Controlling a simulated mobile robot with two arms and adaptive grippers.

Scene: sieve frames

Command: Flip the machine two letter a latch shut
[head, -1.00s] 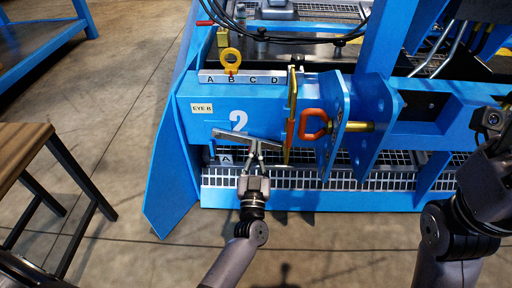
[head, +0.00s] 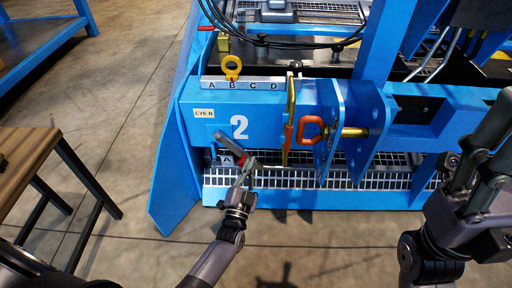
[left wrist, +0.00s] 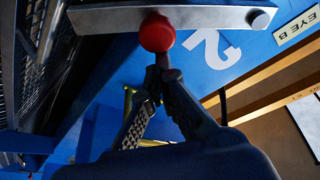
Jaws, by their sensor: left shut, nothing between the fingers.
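Machine two is a blue frame with a white "2" (head: 239,127) on its face. Below the number, beside a small tag lettered A (head: 226,160), is the latch, a grey metal bar (head: 222,140) that lies at a slant. In the left wrist view the bar (left wrist: 105,18) crosses the top and carries a red round knob (left wrist: 157,32). My left gripper (head: 246,164) is shut and empty at the bar's lower end. In the left wrist view its fingertips (left wrist: 162,70) are just under the knob; I cannot tell whether they touch it. My right gripper (head: 490,150) is at the right edge.
A rail lettered A to D (head: 243,83) with a yellow eye (head: 232,68) tops the beam. An orange shackle (head: 312,130) sits to the right. A metal grating (head: 310,179) runs below. A wooden table (head: 25,165) stands at left; open floor lies in front.

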